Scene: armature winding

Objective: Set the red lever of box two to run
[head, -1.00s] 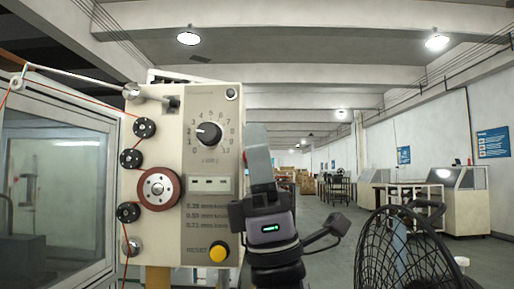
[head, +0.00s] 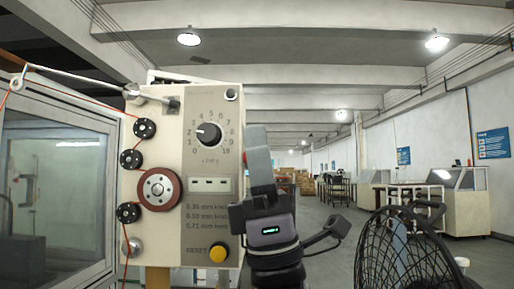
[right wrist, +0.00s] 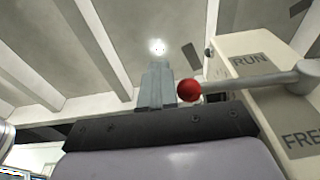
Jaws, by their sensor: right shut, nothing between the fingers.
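The beige box (head: 212,110) stands left of centre in the head view, with its front panel facing me. In the right wrist view its side carries a RUN label (right wrist: 250,60) and a FREE label (right wrist: 302,138). The lever rod (right wrist: 260,80) runs out from its pivot between the two labels and ends in a red ball knob (right wrist: 189,90). My right gripper (head: 259,155) is upright beside the box's right edge, shut and empty. In the right wrist view its fingers (right wrist: 157,85) are just left of the knob; whether they touch is unclear. My left gripper is out of view.
The box front carries a dial (head: 208,134), black guide rollers with orange wire, a red-rimmed wheel (head: 158,189) and a yellow reset button (head: 218,252). A glazed cabinet (head: 60,190) stands left. The aisle behind is open.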

